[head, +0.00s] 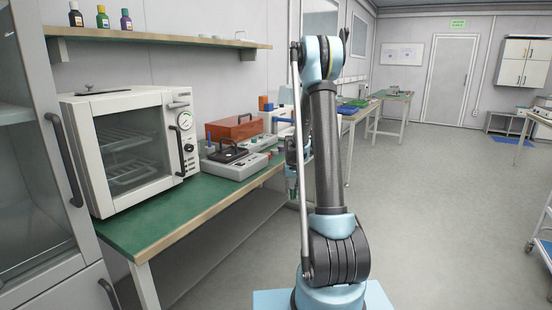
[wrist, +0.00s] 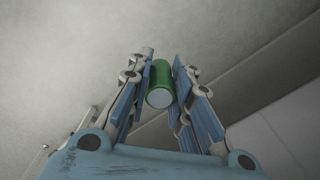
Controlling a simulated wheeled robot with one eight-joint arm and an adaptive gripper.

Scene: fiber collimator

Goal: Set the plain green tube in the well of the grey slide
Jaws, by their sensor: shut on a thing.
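The green tube (wrist: 161,78) is between the two blue finger pads of my gripper (wrist: 161,80) in the wrist view, with its pale round end facing the camera. My gripper is shut on it, with plain grey floor behind. In the head view my gripper (head: 292,182) hangs beside the bench's front edge, partly hidden by my arm.
A green-topped bench (head: 160,218) runs along the left wall. On it stand a white oven (head: 150,97), a grey device with a black top (head: 235,163) and an orange box (head: 237,128). A shelf (head: 160,38) with bottles hangs above.

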